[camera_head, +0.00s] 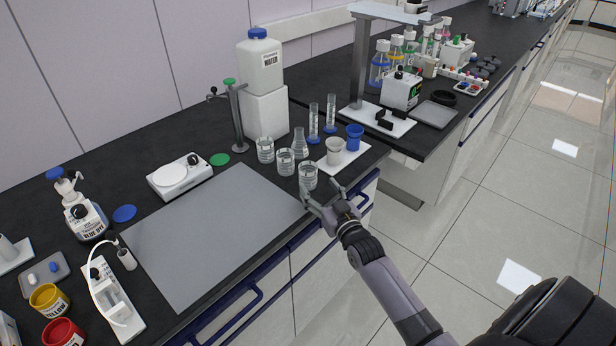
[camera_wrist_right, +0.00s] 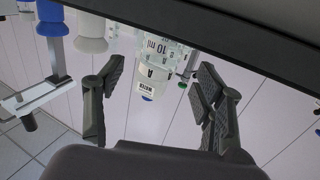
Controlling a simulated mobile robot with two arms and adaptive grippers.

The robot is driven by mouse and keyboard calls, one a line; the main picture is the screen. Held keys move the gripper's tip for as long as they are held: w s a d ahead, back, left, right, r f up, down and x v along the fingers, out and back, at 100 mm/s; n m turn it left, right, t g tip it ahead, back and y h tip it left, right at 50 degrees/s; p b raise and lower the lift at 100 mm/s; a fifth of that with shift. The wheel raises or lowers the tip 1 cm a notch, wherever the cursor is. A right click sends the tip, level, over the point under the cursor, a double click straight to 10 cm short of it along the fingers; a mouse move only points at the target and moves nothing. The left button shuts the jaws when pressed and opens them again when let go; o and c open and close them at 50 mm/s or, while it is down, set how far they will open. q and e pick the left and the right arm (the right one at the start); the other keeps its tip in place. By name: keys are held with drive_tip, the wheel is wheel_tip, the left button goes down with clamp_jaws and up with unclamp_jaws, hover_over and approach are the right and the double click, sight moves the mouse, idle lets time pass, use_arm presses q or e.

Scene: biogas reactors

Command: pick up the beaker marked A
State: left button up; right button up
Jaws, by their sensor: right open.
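The clear beaker marked A (camera_head: 308,177) stands upright near the front edge of the dark bench, the closest of three similar beakers. I cannot tell whether the fingers reach beside the glass. My left gripper is not in view.
Two other beakers (camera_head: 285,161) (camera_head: 265,150) and a flask (camera_head: 299,144) stand close behind. A bare grey mat (camera_head: 215,235) lies left.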

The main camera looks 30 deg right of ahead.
sight(312, 179)
drive_tip(key=w, duration=0.4)
drive_tip(key=shift+d+r+p, duration=0.15)
drive_tip(key=shift+p, duration=0.25)
drive_tip(key=shift+w+d, duration=0.1)
drive_tip(key=shift+w, duration=0.5)
drive_tip(key=shift+c, duration=0.2)
drive_tip(key=c, duration=1.2)
